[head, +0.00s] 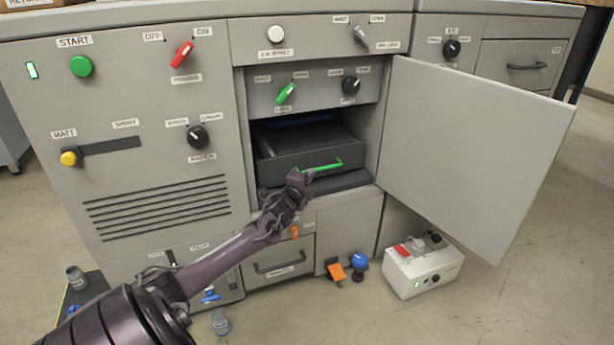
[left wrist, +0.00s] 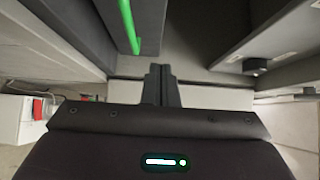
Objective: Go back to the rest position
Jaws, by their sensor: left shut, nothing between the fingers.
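My left gripper (head: 299,178) is in front of the open compartment of the grey cabinet, close to the green handle (head: 322,167) of the dark drawer (head: 300,152). In the left wrist view its fingers (left wrist: 160,72) are shut together with nothing between them. The green handle also shows there (left wrist: 129,25), up and to the left of the fingertips and apart from them. The drawer sits in the compartment below the green lever (head: 286,93). My right gripper is in neither view.
The cabinet door (head: 470,140) stands wide open on the right. A white box (head: 422,268) with a red switch stands on the floor below it. Orange (head: 336,271) and blue (head: 359,261) valves stick out low on the cabinet. The floor at front right is clear.

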